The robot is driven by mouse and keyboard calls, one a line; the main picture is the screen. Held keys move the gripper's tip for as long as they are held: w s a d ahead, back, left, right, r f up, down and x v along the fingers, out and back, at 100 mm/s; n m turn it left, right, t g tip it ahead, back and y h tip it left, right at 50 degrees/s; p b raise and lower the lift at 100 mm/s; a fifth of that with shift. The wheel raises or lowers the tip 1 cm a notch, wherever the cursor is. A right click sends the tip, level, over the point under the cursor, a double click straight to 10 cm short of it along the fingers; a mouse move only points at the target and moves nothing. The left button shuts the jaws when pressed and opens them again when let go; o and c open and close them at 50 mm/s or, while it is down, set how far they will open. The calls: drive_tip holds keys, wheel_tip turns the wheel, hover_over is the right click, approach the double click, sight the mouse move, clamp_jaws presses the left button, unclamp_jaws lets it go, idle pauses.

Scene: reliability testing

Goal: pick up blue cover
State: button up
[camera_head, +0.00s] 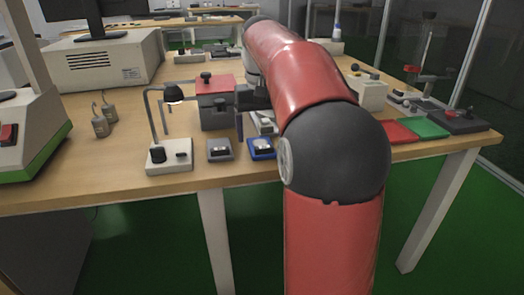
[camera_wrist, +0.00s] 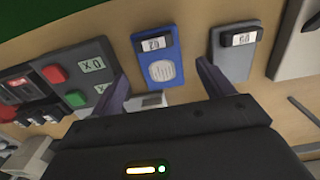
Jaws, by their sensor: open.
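The blue cover (camera_head: 262,148) is a small blue block near the front edge of the wooden table, left of my arm. In the wrist view the blue cover (camera_wrist: 172,72) shows a dark tab with a white label and a round pale patch. My gripper (camera_wrist: 162,84) is open and empty. Its two fingers point toward the blue cover, one on each side of it in the picture; no contact is visible. In the head view my gripper is largely hidden by my arm.
A similar grey block (camera_head: 220,149) lies next to the blue cover. A lamp-like stand (camera_head: 157,155) is further left. A grey box with a red top (camera_head: 214,112) stands behind. Red (camera_head: 397,132) and green (camera_head: 424,126) trays lie right of my arm.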

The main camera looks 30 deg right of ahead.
drive_tip(key=shift+f, duration=1.4)
drive_tip(key=c, duration=1.1)
drive_tip(key=shift+r, duration=0.2)
